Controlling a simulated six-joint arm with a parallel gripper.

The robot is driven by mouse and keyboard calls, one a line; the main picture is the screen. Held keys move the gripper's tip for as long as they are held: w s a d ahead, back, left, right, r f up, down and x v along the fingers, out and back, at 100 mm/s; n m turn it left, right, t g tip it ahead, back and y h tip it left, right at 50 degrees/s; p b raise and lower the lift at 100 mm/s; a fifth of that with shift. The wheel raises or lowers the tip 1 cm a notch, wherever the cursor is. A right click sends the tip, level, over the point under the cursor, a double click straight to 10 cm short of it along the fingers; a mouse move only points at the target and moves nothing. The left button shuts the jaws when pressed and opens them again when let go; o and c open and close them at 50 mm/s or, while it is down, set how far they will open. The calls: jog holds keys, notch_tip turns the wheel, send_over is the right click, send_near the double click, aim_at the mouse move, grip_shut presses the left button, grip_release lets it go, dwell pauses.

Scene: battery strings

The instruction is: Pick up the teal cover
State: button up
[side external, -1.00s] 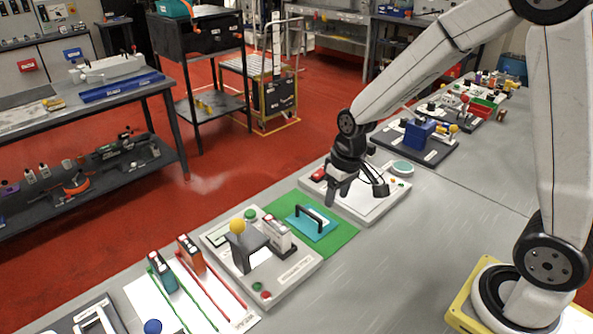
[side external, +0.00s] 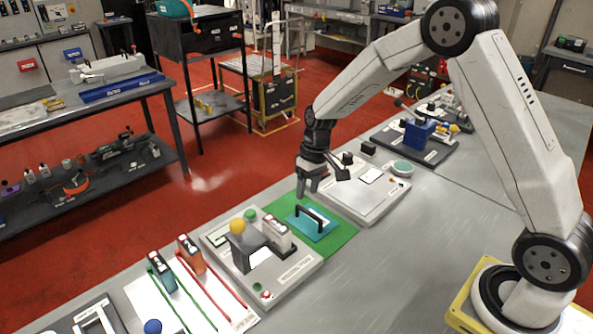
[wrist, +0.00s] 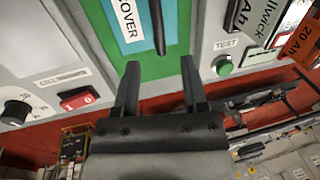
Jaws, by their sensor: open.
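The teal cover (side external: 308,224) is a flat plate with a black arched handle (side external: 311,217), lying on a green mat (side external: 343,233). In the wrist view the teal cover (wrist: 128,22) shows at the top with a white COVER label, and its dark handle runs along it. My gripper (side external: 307,193) is open and empty. It hangs just behind the cover, above the table and apart from it. In the wrist view my gripper's two fingers (wrist: 160,68) are spread below the cover, with the green mat between them.
Orange and teal battery blocks (side external: 189,255) stand further left.

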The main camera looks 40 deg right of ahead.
aim_at(304, 208)
jog(key=shift+a+f, duration=0.2)
jog(key=shift+f, duration=0.5)
jog(key=shift+f, duration=0.1)
jog(key=shift+a+f, duration=0.25)
jog(key=shift+f, duration=1)
jog(key=shift+a+f, duration=0.2)
jog(key=shift+f, duration=1)
grip_shut()
